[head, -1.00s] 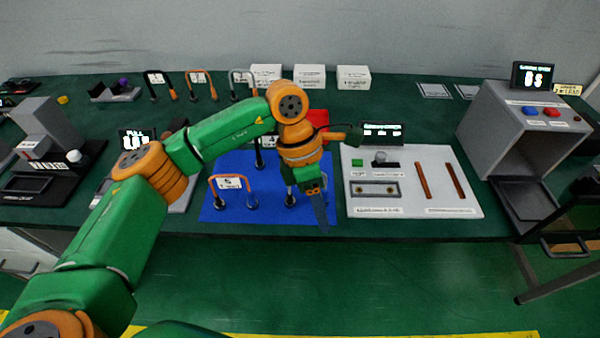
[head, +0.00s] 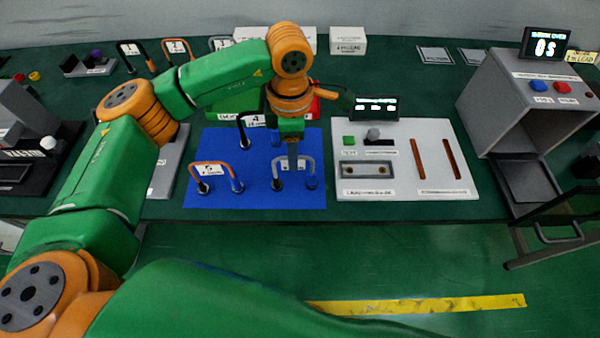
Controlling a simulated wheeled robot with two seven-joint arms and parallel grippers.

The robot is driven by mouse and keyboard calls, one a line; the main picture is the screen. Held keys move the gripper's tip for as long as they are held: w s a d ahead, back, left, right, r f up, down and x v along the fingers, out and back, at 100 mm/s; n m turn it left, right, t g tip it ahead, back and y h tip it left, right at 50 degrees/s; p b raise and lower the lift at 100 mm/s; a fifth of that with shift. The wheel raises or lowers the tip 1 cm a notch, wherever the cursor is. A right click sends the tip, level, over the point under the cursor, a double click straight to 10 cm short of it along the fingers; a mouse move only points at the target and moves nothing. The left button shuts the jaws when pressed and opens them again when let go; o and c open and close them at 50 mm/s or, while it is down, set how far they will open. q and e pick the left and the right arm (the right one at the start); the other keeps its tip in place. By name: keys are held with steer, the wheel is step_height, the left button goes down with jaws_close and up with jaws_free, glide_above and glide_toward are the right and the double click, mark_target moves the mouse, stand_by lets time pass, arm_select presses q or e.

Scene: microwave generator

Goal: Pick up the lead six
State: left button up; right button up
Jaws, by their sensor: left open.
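The blue mat (head: 262,199) holds several leads, each with a white label. A grey arched lead (head: 311,170) stands at its front right; its label is partly covered by my gripper, so I cannot read the number. An orange lead (head: 231,172) stands at the front left, its label too small to read surely. A lead labelled 4 (head: 255,121) stands behind, partly hidden by my arm. My left gripper (head: 292,160) is open and points down over the grey lead's top bar; I cannot tell if it touches. My right gripper is not in view.
A white test panel (head: 430,140) with a display stands right of the mat. A grey oven-like box (head: 525,100) with an open door is farther right. More leads (head: 175,46) and white boxes (head: 348,41) stand at the back. My left arm hides part of the bench.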

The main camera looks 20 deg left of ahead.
arm_select(q)
steer(key=f+p, duration=0.1)
steer(key=f, duration=0.1)
steer(key=f+p, duration=0.1)
steer(key=f, duration=0.1)
steer(key=shift+s, duration=0.4)
steer(key=shift+w+f, duration=0.15)
steer(key=shift+f, duration=0.15)
steer(key=shift+w+d+f, duration=0.1)
steer(key=shift+d, duration=0.05)
steer(key=shift+c, duration=0.4)
jaws_close()
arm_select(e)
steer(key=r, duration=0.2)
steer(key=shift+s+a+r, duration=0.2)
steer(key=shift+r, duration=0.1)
arm_select(q)
steer(key=shift+b, duration=0.3)
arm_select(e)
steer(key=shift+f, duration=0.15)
